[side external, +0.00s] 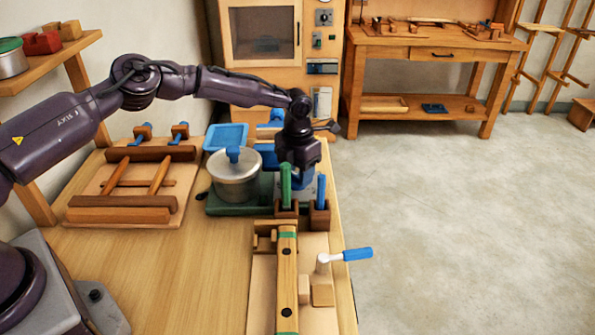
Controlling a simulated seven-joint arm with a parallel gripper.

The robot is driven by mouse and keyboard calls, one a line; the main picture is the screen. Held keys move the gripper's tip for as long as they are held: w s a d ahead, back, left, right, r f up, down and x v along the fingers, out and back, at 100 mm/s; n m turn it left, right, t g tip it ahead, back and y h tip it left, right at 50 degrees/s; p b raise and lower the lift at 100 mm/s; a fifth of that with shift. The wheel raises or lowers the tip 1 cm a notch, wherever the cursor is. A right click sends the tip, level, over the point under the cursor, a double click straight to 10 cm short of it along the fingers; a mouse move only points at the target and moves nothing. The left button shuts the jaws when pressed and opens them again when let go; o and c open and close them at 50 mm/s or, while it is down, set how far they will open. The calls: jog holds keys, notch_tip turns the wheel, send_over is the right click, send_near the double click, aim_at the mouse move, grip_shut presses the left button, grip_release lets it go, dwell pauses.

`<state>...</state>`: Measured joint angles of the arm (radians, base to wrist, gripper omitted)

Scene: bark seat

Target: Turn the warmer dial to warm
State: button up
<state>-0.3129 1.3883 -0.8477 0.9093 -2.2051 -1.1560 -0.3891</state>
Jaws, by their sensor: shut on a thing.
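The warmer (240,208) is a low green base on the bench, with a lidded metal pot (235,182) standing on it. The pot's lid has a blue knob. My gripper (301,192) points down at the right end of the warmer, behind the upright green and blue handles. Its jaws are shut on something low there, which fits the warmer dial. The fingertips and the dial are hidden, so the dial's setting cannot be read.
A green handle (285,184) and a blue handle (321,190) stand in wooden holders just in front of my gripper. A wooden clamp fixture with a blue-handled lever (357,254) is nearer. A wooden rack (125,200) lies left. Blue trays (226,137) are behind.

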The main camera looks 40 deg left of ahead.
jog(key=m, duration=0.4)
jog(key=shift+m, duration=0.3)
jog(key=m, duration=0.4)
jog(key=shift+m, duration=0.3)
jog(key=m, duration=0.4)
jog(key=shift+m, duration=2)
